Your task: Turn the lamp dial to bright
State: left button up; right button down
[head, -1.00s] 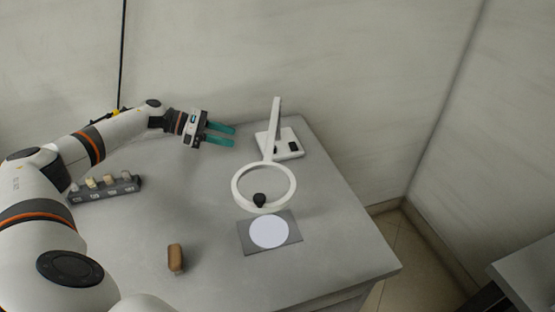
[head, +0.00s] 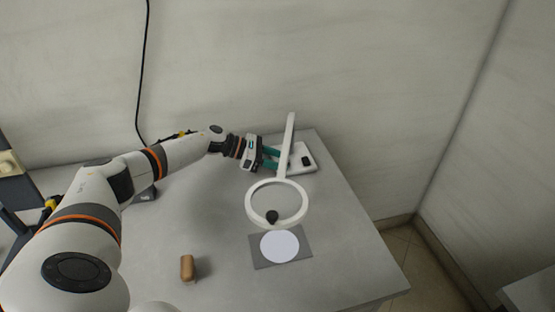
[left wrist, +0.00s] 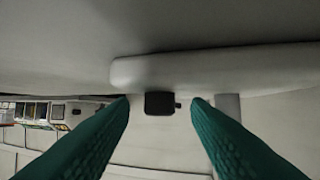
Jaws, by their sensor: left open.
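The white lamp stands at the back right of the table, with a ring head (head: 249,205), an upright bar (head: 288,135) and a flat base (head: 301,169). A small black block (head: 306,160), seemingly the dial, sits on the base. In the left wrist view a dark block (left wrist: 159,103) with a small nub shows between the fingertips (left wrist: 160,98), beneath the white bar (left wrist: 215,68). I cannot tell any contact.
A grey plate (head: 264,261) with a pale disc (head: 280,246) lies in front of the ring. A brown block (head: 187,267) stands at the front left. The wall is close behind the lamp.

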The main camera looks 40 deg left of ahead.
pick_arm(q)
grip_shut()
jog(key=shift+s+d+r+n+t+y+p, duration=0.1)
jog(key=shift+s+n+t+y+p, duration=0.05)
jog(key=shift+n+t+y+p, duration=0.4)
jog(key=shift+s+d+r+n+t+y+p, duration=0.1)
jog(key=shift+n+t+y+p, duration=0.25)
jog(key=shift+p, duration=0.35)
jog(key=n+t+y+p, duration=0.1)
jog(key=n+y+p, duration=0.2)
jog(key=p, duration=0.1)
jog(key=d+n+t+y+p, duration=0.1)
jog(key=n+y+p, duration=0.2)
jog(key=p, duration=0.1)
jog(key=n+t+y+p, duration=0.1)
jog(key=n+y+p, duration=0.1)
jog(key=p, duration=0.3)
jog(key=shift+s+d+r+n+t+y, duration=0.1)
jog(key=shift+s+d+n+t+y, duration=0.2)
jog(key=shift+d+n+y, duration=0.1)
jog(key=shift+d+f+n+y+p, duration=0.1)
jog(key=shift+f+n+y+p, duration=0.15)
jog(key=shift+n+y+p, duration=0.9)
